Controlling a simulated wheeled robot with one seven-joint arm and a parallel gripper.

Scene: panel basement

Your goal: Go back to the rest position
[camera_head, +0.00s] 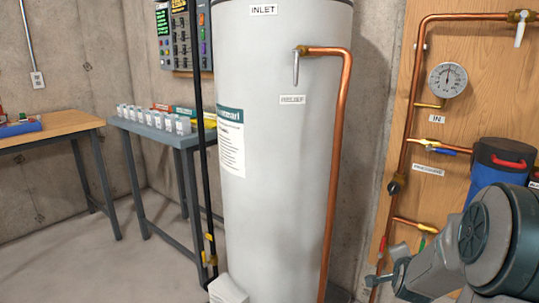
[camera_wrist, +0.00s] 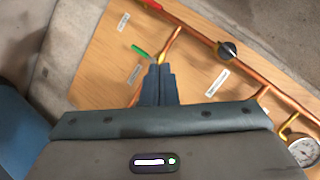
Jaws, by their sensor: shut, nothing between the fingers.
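My gripper (camera_head: 372,281) is at the lower right of the head view, pointing left, in front of the lower part of the wooden pipe panel (camera_head: 475,75). In the wrist view my gripper (camera_wrist: 159,68) is shut, its fingers together and empty. Beyond the fingertips is the panel (camera_wrist: 100,65), with a green-handled valve (camera_wrist: 141,52) just past them. Whether the fingers touch the valve cannot be told. A black knob (camera_wrist: 227,49) sits on the copper pipe to the right.
A tall white water heater (camera_head: 270,150) stands left of my gripper, with a copper relief pipe (camera_head: 342,130). The panel carries a gauge (camera_head: 447,80) and a blue tank (camera_head: 500,165). A grey table (camera_head: 170,132) and a wooden table (camera_head: 50,127) stand at left. Floor between them is clear.

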